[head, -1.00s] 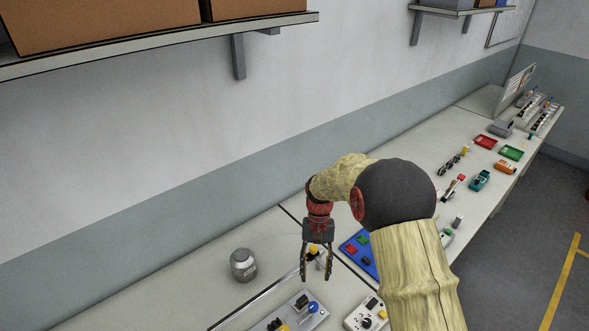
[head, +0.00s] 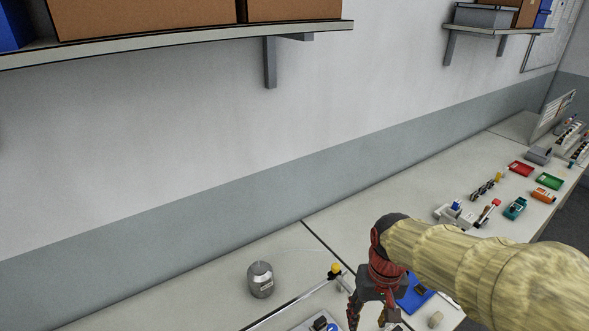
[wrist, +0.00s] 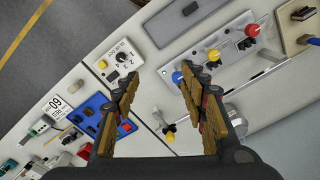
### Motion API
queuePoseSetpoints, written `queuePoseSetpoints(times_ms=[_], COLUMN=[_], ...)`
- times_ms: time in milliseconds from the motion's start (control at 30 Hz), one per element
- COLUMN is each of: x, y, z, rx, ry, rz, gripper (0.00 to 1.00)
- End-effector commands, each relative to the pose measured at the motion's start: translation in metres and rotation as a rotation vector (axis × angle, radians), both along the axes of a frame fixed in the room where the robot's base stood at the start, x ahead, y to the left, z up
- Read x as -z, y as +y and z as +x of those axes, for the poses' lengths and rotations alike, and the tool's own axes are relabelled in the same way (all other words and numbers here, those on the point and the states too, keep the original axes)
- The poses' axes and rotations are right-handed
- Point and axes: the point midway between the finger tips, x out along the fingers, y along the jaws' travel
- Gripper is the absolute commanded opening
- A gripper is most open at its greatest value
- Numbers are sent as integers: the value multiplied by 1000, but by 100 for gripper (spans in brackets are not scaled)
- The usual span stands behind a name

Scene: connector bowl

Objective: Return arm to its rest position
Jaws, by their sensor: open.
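My gripper (head: 371,317) hangs downward over the workbench at the lower middle of the head view. In the wrist view its two fingers (wrist: 158,80) stand apart with nothing between them. The bench top lies beyond the fingertips. My forearm comes in from the right of the head view and covers part of the bench. The exact height of the fingers above the bench is hard to tell.
A silver jar (head: 260,280) stands left of my gripper. A blue tray (head: 415,297) lies right of it, partly hidden. The wrist view shows a white dial box (wrist: 122,58) and a grey panel with coloured knobs (wrist: 215,50). A shelf (head: 180,42) with boxes hangs above.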

Motion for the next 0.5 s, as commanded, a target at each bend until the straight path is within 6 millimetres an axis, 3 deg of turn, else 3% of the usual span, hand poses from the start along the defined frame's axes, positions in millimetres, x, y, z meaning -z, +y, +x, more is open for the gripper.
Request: queuePoseSetpoints(times_ms=[300, 500], x=[-18, -27], y=[-14, -19], z=[-62, -90], rx=[-1, 12], ry=[-236, -377], rz=[-10, -13], gripper=[43, 43])
